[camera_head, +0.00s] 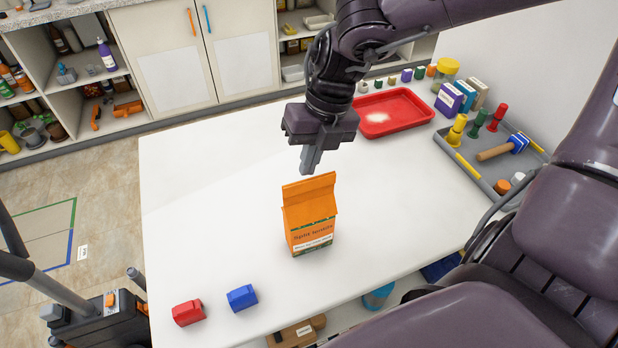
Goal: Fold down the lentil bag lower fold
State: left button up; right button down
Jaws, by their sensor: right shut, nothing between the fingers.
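The orange lentil bag (309,222) stands upright near the middle of the white table. Its printed front faces me, and its top edge rises as a flat orange flap (308,188). My right gripper (310,168) points down just above and behind the bag's top. Its fingers are shut and empty, with a small gap seeming to lie between the tips and the flap. I cannot tell whether they touch. My left gripper is not in view.
A red clip (188,313) and a blue clip (242,298) lie on the white table (200,220) at the front left. A red tray (393,130) holds white powder at the back. A grey tray (470,170) with tools stands at the right. The table's left side is clear.

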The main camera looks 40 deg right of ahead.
jog(key=shift+s, duration=0.1)
jog(key=shift+s+a, duration=0.1)
jog(key=shift+s, duration=0.2)
jog(key=shift+s+a, duration=0.15)
jog(key=shift+s, duration=0.35)
dwell(0.4)
jog(key=shift+s+b, duration=0.25)
jog(key=shift+b, duration=0.05)
dwell(0.3)
jog(key=shift+s+a+f, duration=0.15)
jog(key=shift+s, duration=0.1)
jog(key=shift+s+f, duration=0.1)
jog(key=shift+s, duration=0.15)
dwell(0.4)
notch_tip(320, 180, up, 6)
jog(key=p, duration=0.4)
